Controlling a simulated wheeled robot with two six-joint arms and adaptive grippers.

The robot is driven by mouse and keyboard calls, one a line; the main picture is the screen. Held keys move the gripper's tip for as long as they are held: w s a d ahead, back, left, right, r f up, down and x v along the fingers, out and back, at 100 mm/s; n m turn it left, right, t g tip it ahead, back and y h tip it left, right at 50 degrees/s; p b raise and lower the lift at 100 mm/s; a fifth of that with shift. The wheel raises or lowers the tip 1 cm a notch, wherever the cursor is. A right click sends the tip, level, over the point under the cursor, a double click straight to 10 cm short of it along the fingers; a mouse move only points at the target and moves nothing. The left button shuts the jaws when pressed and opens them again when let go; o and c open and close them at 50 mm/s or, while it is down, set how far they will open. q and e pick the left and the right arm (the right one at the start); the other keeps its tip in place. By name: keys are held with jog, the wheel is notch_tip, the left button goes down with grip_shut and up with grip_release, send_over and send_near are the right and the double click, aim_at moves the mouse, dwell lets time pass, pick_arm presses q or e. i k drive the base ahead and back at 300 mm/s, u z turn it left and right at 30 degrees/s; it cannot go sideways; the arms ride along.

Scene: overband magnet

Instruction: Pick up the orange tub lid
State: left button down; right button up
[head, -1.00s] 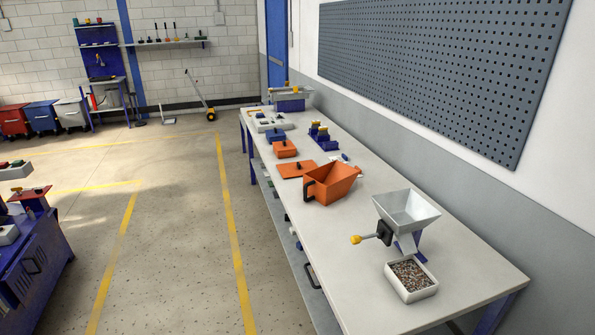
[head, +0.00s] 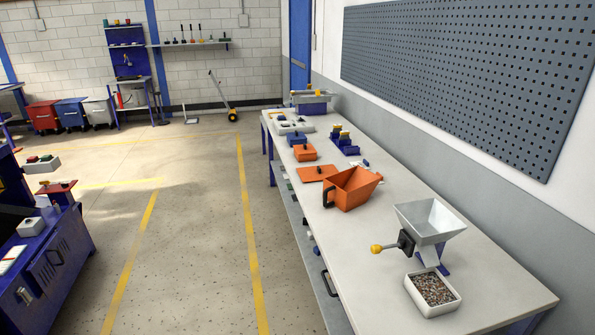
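A flat orange lid (head: 311,175) with a small dark knob lies on the long white-topped bench (head: 415,205), near its left edge. Just in front of it stands an orange open tub (head: 347,194) with a dark handle on its left side. Behind the flat lid is a small orange box (head: 304,153) with a dark knob on top. I cannot tell for sure which orange piece is the tub lid; the flat plate looks like one. Neither of my grippers shows in the head view.
A grey hopper (head: 431,222) with a yellow-knobbed crank and a white tray of mixed bits (head: 433,309) stand at the bench's near end. A blue box (head: 297,139) sits farther back. A blue cabinet (head: 52,262) stands at the left.

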aim_at(311, 174)
jog(key=u, duration=0.7)
jog(key=i, duration=0.95)
jog(key=u, duration=0.5)
jog(key=i, duration=1.15)
jog(key=z, duration=0.35)
